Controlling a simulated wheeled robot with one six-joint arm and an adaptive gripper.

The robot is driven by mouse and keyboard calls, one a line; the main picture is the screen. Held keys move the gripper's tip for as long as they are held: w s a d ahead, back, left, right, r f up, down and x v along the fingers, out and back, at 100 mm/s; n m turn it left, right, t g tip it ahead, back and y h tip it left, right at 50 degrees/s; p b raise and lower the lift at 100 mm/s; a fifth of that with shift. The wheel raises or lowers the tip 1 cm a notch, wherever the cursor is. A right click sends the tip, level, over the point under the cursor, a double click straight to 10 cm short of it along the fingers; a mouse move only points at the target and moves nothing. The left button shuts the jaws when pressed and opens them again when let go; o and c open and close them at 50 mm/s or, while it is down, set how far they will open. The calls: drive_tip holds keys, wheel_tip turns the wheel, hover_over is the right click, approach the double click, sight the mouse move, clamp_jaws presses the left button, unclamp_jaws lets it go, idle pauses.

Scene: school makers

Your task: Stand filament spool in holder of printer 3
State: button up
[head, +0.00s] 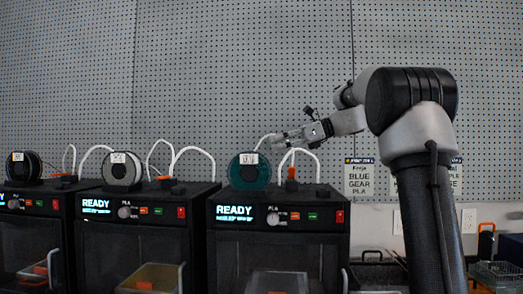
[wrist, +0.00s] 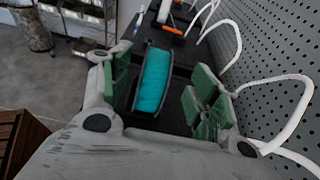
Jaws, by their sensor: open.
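A teal filament spool (head: 249,171) with a white label stands upright on top of the right-hand printer (head: 278,240), whose display reads READY. My gripper (head: 272,141) is at the upper right of this spool in the head view. In the wrist view my gripper (wrist: 162,82) is open, with its green-padded fingers on either side of the teal spool (wrist: 153,80) and gaps between. No printer number is readable.
Two more printers stand to the left, one with a grey-white spool (head: 120,169), one with a black spool (head: 24,166). White tubes (head: 196,151) arch above the printers, one close to my gripper. A pegboard wall (head: 230,70) is behind.

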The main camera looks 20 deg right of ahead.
drive_tip(key=s+a+f+n+g+h, duration=0.1)
drive_tip(key=s+f+n+h, duration=0.25)
drive_tip(key=s+f, duration=0.45)
drive_tip(key=s+f+n+h, duration=0.3)
drive_tip(key=s+f+n, duration=0.2)
drive_tip(key=s, duration=0.5)
drive_tip(key=s+d+f+n+h, duration=0.3)
drive_tip(key=s+d+f+n, duration=0.1)
drive_tip(key=s+f+n, duration=0.3)
drive_tip(key=s+d+f+n+h, duration=0.3)
drive_tip(key=s+f+n+h, duration=0.1)
drive_tip(key=s+f+n, duration=0.3)
drive_tip(key=s+f, duration=0.1)
drive_tip(key=s, duration=0.1)
drive_tip(key=shift+s+d, duration=0.3)
drive_tip(key=shift+d, duration=0.05)
